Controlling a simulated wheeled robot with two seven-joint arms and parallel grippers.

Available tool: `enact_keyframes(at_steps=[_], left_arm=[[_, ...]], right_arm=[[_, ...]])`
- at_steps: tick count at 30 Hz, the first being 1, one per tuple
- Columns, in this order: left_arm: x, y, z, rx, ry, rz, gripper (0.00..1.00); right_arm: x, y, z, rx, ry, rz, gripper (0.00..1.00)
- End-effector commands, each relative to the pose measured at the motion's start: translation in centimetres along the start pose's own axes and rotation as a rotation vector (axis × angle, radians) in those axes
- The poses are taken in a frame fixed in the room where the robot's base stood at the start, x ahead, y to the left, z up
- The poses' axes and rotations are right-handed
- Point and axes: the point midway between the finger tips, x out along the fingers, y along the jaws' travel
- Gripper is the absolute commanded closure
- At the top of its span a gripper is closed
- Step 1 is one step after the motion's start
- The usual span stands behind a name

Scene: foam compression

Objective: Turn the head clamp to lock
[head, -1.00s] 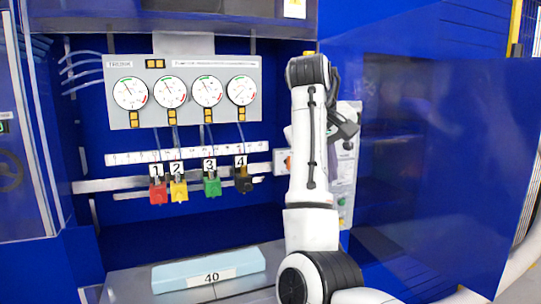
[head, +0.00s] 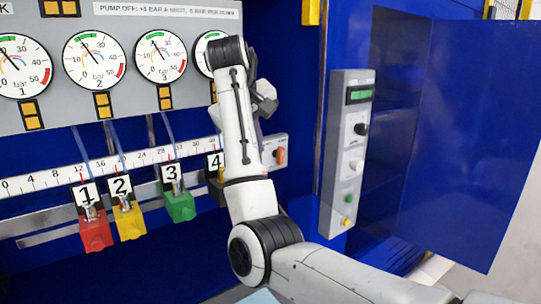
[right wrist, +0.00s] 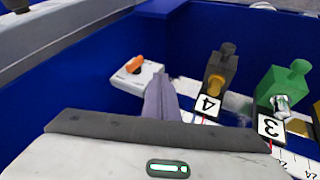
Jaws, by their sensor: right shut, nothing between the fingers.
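The clamp switch, taken to be the head clamp, is an orange knob (head: 281,156) on a small light box (head: 270,150) right of head 4. In the right wrist view the knob (right wrist: 134,64) sits on its white box (right wrist: 137,78), left of the black head 4 (right wrist: 220,72). My right gripper (right wrist: 158,84) is shut and empty, its fingers pointing toward the rail just right of the box. Contact cannot be told. In the head view my right arm hides most of the gripper and part of head 4. My left gripper is not in view.
Red (head: 95,235), yellow (head: 129,222) and green (head: 180,206) heads hang left along the scale rail (head: 50,180). Gauges (head: 94,60) are above. A control panel (head: 348,150) and blue door (head: 465,140) stand right. A light-blue block (head: 260,297) barely shows at the bottom.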

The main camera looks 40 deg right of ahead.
Motion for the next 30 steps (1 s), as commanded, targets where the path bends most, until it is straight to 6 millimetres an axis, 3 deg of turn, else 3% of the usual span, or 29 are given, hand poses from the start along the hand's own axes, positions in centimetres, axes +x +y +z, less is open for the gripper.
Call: enact_keyframes(at_steps=[1,5,9,16,30], left_arm=[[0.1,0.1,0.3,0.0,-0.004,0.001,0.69],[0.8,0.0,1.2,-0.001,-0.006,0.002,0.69],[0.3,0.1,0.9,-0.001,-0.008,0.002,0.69],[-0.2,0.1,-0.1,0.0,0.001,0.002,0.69],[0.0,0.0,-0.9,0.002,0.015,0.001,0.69]], right_arm=[[1.5,0.2,0.2,-0.001,-0.008,0.007,1.0],[3.8,0.1,0.3,-0.001,-0.005,0.007,1.0],[6.2,-0.1,0.1,-0.003,-0.006,-0.001,1.0],[7.6,2.8,0.2,0.0,-0.002,-0.001,1.0],[8.1,3.3,0.2,-0.002,-0.001,-0.001,1.0]])
